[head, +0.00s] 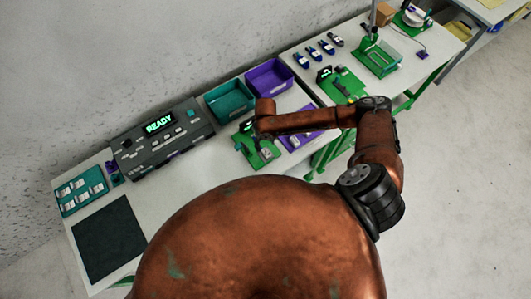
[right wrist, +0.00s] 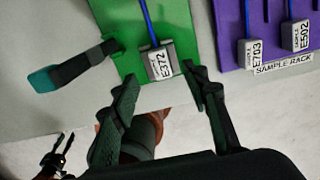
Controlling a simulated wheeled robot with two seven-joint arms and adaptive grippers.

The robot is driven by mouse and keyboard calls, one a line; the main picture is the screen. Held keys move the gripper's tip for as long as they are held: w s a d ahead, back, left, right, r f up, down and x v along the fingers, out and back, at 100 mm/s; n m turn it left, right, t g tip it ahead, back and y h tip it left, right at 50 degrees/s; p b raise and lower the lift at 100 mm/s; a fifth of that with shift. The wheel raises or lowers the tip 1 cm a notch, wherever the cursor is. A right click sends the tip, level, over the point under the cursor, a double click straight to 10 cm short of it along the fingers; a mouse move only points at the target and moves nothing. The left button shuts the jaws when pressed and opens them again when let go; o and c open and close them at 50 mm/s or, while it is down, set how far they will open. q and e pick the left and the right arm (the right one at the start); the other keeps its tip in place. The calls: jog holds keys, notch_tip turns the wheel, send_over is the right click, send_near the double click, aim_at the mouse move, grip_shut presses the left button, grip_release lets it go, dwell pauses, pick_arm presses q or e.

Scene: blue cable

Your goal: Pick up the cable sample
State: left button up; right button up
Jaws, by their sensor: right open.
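In the right wrist view, the cable sample (right wrist: 161,64) is a grey block with a white label reading E372 and a blue cable (right wrist: 148,22) rising from it. It is on a green board (right wrist: 185,25). My right gripper (right wrist: 163,80) is open, with one finger on each side of the label's near end and nothing held. Whether the fingers touch the block cannot be told. In the head view my copper arm hides most of the right gripper above the green board (head: 262,157). A small dark jaw-like part, probably my left gripper (right wrist: 57,150), shows at the wrist view's lower left.
A grey lever with a teal tip (right wrist: 42,80) stands left of the sample. A purple sample rack (right wrist: 283,66) holds blocks E703 and E502 at the right. In the head view, teal (head: 229,98) and purple (head: 268,77) bins and a READY console (head: 163,140) stand behind.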

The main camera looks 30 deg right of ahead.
aim_at(265, 151)
jog(key=shift+d+f, duration=0.2)
jog(key=shift+f, duration=1)
jog(key=f, duration=0.1)
jog(key=f+p, duration=0.1)
jog(key=f, duration=0.2)
jog(key=shift+s+a+f, duration=0.1)
jog(key=shift+a+f, duration=0.05)
jog(key=shift+a, duration=0.15)
jog(key=shift+f, duration=0.55)
jog(key=shift+c, duration=0.7)
grip_shut()
